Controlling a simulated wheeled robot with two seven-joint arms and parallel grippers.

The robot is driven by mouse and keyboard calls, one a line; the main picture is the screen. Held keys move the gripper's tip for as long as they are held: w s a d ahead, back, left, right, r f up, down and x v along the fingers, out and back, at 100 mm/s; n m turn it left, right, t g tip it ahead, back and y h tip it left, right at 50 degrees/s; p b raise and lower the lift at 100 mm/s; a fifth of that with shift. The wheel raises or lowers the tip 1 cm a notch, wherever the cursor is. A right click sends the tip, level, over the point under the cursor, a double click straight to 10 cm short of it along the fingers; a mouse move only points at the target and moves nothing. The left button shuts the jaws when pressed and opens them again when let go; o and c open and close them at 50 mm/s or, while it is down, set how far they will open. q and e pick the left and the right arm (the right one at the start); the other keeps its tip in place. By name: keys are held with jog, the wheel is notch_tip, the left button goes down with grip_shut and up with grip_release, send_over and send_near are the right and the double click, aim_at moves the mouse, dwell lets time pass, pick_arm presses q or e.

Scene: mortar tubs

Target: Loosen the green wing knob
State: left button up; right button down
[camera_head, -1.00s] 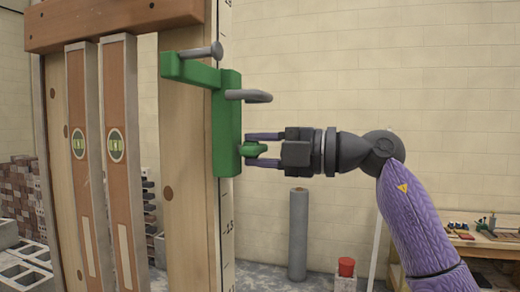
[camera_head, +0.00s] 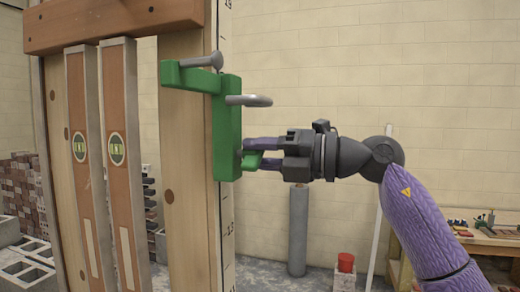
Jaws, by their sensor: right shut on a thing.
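The green wing knob (camera_head: 252,161) sticks out from the lower right side of a green bracket (camera_head: 228,130) on a wooden post. My right gripper (camera_head: 262,155) comes in from the right, with its fingers shut on the knob. The fingers hide part of the knob. The wrist is rolled, so one finger sits nearer the camera and lower than the other. My left gripper is not in this view.
A grey hook (camera_head: 250,100) and a grey pin (camera_head: 203,60) stick out of the bracket above my gripper. Two spirit levels (camera_head: 118,190) hang left of the post. A workbench (camera_head: 485,236) is at the right.

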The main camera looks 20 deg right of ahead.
jog(key=n, duration=0.5)
jog(key=shift+n, duration=0.3)
jog(key=n, duration=0.6)
jog(key=shift+n, duration=0.3)
jog(key=shift+c, duration=1.8)
grip_release()
jog(key=b+v, duration=0.3)
jog(key=v, duration=0.7)
